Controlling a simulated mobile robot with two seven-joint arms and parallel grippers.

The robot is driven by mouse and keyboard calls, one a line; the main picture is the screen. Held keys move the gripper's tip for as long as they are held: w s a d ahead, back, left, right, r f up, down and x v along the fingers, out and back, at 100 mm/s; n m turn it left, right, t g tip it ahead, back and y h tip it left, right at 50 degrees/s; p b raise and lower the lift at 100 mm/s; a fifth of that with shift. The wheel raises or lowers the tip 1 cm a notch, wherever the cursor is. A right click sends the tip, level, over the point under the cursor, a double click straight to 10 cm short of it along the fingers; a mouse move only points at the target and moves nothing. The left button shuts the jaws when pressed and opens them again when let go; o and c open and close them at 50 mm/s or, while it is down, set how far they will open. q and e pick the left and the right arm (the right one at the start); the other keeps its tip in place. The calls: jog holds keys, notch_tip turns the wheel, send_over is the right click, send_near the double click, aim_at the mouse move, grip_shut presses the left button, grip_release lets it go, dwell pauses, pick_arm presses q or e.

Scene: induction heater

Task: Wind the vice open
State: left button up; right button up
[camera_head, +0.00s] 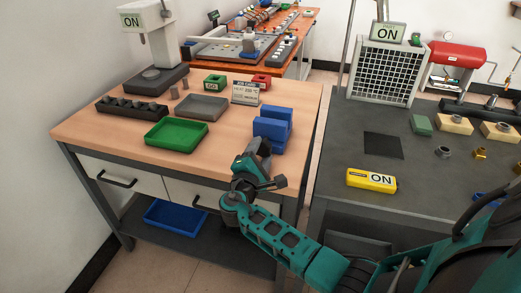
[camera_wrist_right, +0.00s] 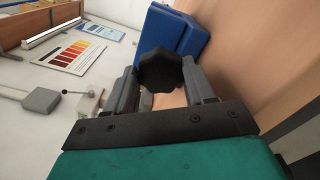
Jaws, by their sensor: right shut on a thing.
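The blue vice (camera_head: 272,128) stands near the right edge of the wooden bench, its two blue jaw blocks showing a gap between them. In the right wrist view the blue vice (camera_wrist_right: 178,32) is just beyond a black lobed knob (camera_wrist_right: 160,72). My right gripper (camera_head: 258,152) is at the near side of the vice, its arm reaching in from the lower right. In the wrist view my right gripper (camera_wrist_right: 162,82) has one finger on each side of the knob and is shut on it. The knob is mostly hidden by the gripper in the head view. My left gripper is not in view.
A green tray (camera_head: 176,135), a grey tray (camera_head: 202,106) and a job card (camera_head: 246,93) share the wooden bench (camera_head: 110,133). A floor gap separates the benches.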

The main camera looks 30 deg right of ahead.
jog(key=n, duration=0.5)
jog(key=shift+w+r+n, duration=0.1)
jog(key=shift+r+n, duration=0.05)
jog(key=shift+n, duration=0.15)
dwell(0.4)
jog(key=o, duration=1)
jog(key=shift+o, duration=0.2)
jog(key=shift+a, duration=0.1)
jog(key=v, duration=1.3)
